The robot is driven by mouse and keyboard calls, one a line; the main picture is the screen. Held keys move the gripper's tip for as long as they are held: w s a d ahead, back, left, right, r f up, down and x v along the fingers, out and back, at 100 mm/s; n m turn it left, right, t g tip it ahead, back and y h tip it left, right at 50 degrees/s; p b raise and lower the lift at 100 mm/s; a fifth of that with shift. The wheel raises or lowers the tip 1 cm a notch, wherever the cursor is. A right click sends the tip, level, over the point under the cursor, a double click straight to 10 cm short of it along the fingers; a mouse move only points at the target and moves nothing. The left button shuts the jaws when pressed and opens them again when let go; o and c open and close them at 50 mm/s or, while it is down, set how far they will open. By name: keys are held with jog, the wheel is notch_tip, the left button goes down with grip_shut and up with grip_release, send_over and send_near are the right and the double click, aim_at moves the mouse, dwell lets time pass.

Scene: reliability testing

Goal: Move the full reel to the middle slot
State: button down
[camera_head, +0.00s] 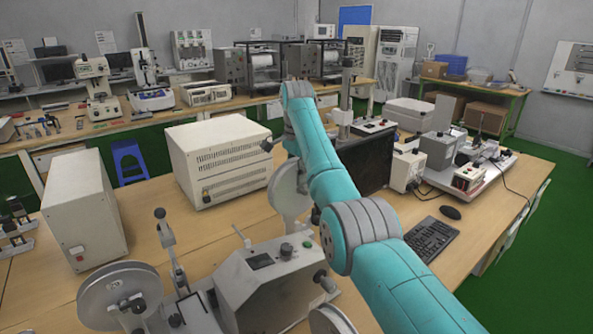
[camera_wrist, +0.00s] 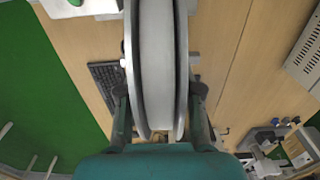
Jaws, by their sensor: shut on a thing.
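A reel (camera_wrist: 156,60) wound full with white tape between two grey flanges fills the middle of the wrist view, seen edge-on. My gripper (camera_wrist: 160,92) is shut on it, with one dark finger on each flange, and the reel is above the wooden table. In the head view, a grey disc (camera_head: 289,190) left of my teal arm appears to be this reel; my arm hides the gripper there. The grey winding machine (camera_head: 275,285) stands in front, with a large reel (camera_head: 120,292) at its left and another round reel (camera_head: 330,320) partly cut off at the bottom. The middle slot cannot be made out.
A cream vented cabinet (camera_head: 220,158) and a smaller box (camera_head: 83,208) stand left on the table. A dark monitor (camera_head: 368,160), keyboard (camera_head: 430,238) and mouse (camera_head: 450,212) are to the right. Bare table lies between the cabinet and the machine.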

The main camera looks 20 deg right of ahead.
aim_at(297, 193)
jog(key=shift+f, duration=3.4)
jog(key=shift+r, duration=0.1)
